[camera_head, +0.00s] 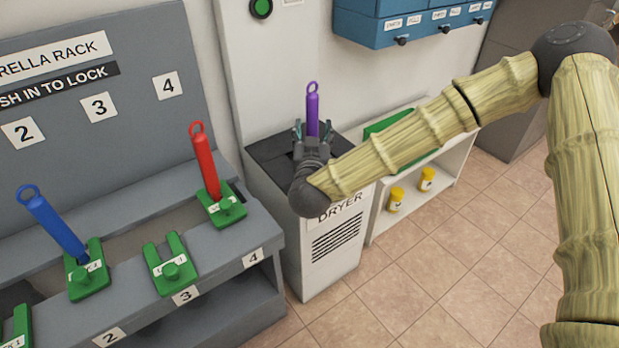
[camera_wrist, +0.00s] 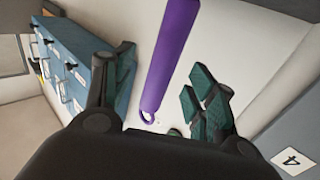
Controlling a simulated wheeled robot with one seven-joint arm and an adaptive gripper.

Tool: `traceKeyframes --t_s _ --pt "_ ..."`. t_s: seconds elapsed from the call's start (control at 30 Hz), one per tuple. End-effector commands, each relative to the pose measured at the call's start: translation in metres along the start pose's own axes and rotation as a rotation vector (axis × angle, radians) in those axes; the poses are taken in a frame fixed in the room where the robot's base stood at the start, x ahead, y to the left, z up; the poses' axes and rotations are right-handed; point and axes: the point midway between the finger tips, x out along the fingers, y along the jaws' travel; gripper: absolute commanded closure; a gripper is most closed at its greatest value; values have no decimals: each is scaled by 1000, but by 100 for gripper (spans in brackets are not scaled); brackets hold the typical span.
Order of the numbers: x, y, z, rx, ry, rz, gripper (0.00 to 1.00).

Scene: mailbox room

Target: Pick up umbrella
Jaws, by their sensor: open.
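A purple umbrella (camera_head: 312,112) with a ring at its top stands upright in the top of the dryer (camera_head: 333,222). My gripper (camera_head: 313,133) is at the dryer top, in front of the umbrella's lower visible part. In the wrist view, the purple umbrella (camera_wrist: 170,55) passes between the two open fingers of my gripper (camera_wrist: 165,80), and I see no clear contact. The umbrella's lower end is hidden behind my gripper in the head view. A red umbrella (camera_head: 205,160) and a blue umbrella (camera_head: 53,226) stand in the rack to the left.
The grey umbrella rack (camera_head: 235,250) has green locks; the lock at slot 3 (camera_head: 170,265) is empty. A blue cabinet (camera_head: 385,30) hangs above right. A white shelf (camera_head: 455,165) with yellow containers stands right of the dryer. The tiled floor in front is clear.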

Motion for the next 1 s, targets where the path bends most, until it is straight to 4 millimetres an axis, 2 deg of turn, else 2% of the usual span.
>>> traceKeyframes --t_s 0.17,0.37,0.5,0.83,1.0 --pt "10 0 3 2 1 1 43" --pt "36 -3 10 2 0 2 43" --pt "50 -4 6 2 1 0 43" --pt "55 -7 5 0 0 -4 43" --pt "55 -7 5 0 0 -4 74"
